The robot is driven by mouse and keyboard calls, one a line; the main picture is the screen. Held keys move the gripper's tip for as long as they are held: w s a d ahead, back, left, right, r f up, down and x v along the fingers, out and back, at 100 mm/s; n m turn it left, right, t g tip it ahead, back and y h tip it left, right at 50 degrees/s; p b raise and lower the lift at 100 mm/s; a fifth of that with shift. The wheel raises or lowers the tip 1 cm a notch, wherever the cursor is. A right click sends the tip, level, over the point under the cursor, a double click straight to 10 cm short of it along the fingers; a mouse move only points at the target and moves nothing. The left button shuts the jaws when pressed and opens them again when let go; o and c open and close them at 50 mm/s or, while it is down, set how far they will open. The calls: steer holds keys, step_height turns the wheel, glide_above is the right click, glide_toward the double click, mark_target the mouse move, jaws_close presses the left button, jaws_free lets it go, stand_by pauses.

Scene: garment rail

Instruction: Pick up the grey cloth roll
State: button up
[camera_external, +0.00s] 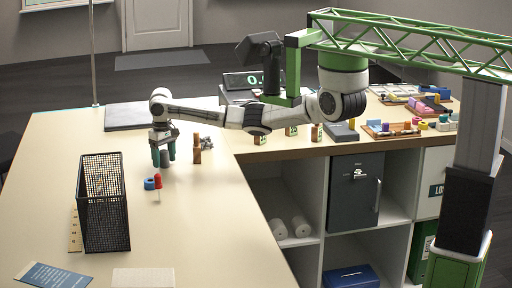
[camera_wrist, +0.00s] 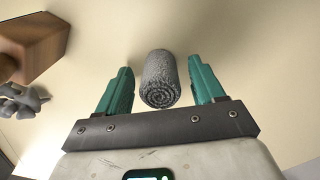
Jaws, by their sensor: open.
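The grey cloth roll (camera_wrist: 160,78) lies on the pale tabletop in the wrist view, its spiral end facing the camera. My gripper (camera_wrist: 163,85) is open, with one green finger on each side of the roll and a gap between each finger and the cloth. In the external view my gripper (camera_external: 164,158) points down over the table. The roll shows there only as a small dark grey patch between the fingers, mostly hidden by them.
A wooden block (camera_wrist: 35,42) and a grey knobbed object (camera_wrist: 22,100) stand left in the wrist view. In the external view, a blue ring (camera_external: 150,184) and a red item (camera_external: 158,181) lie in front of my gripper. A black mesh basket (camera_external: 104,205) stands left.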

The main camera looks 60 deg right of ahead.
steer(key=shift+f, duration=0.3)
steer(key=shift+c, duration=0.3)
steer(key=c, duration=1.1)
